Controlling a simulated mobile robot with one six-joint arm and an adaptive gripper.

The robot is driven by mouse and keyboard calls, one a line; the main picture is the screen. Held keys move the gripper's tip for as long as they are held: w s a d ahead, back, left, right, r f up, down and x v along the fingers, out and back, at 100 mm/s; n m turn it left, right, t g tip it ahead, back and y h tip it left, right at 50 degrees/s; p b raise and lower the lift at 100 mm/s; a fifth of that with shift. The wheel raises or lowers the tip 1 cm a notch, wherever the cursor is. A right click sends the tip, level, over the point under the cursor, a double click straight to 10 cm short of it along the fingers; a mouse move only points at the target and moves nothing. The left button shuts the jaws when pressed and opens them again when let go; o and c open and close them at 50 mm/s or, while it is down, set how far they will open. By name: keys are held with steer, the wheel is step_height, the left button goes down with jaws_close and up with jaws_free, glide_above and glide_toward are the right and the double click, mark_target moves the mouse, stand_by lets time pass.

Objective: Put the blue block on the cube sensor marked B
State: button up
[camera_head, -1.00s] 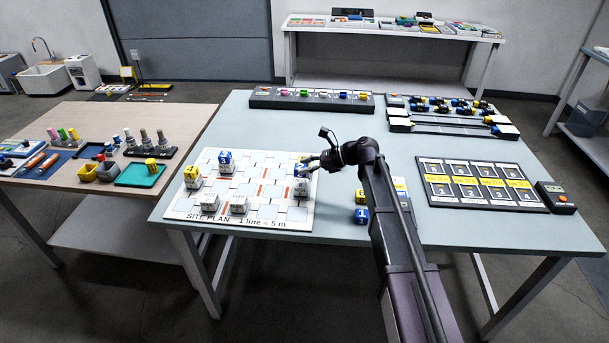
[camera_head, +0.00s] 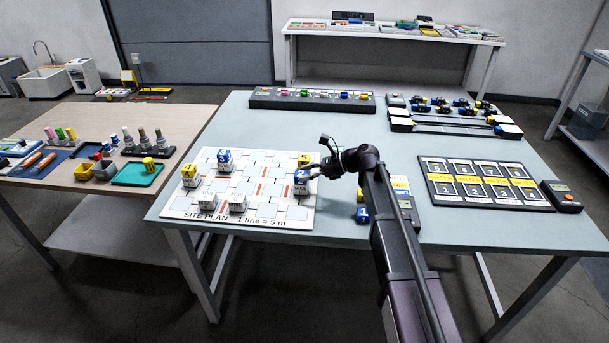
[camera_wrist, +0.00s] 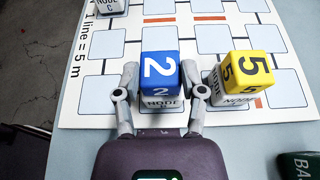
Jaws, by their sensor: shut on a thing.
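A blue block (camera_wrist: 160,72) marked 2 is between the two fingers of my gripper (camera_wrist: 160,82), which is shut on it. The block is directly over a white cube sensor (camera_wrist: 162,104) whose label starts with NODE; its letter is hidden or too cut off to read. Whether the block touches the sensor is hard to tell. In the head view the blue block (camera_head: 301,175) is above that sensor at the right edge of the site plan, with my gripper (camera_head: 314,170) reaching in from the right.
A yellow block (camera_wrist: 246,70) marked 5 sits on a neighbouring sensor close to my right finger. A bare sensor marked C (camera_wrist: 112,6) is at the upper left. The site plan board (camera_head: 255,223) holds other sensors, some with blocks. A label panel (camera_head: 488,184) lies right.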

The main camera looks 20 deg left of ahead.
steer(key=shift+f, duration=0.2)
steer(key=o, duration=1)
steer(key=shift+r, duration=0.25)
steer(key=shift+d+r, duration=0.15)
steer(key=shift+d, duration=0.1)
steer(key=shift+p+v, duration=2.35)
steer(key=shift+v, duration=3.35)
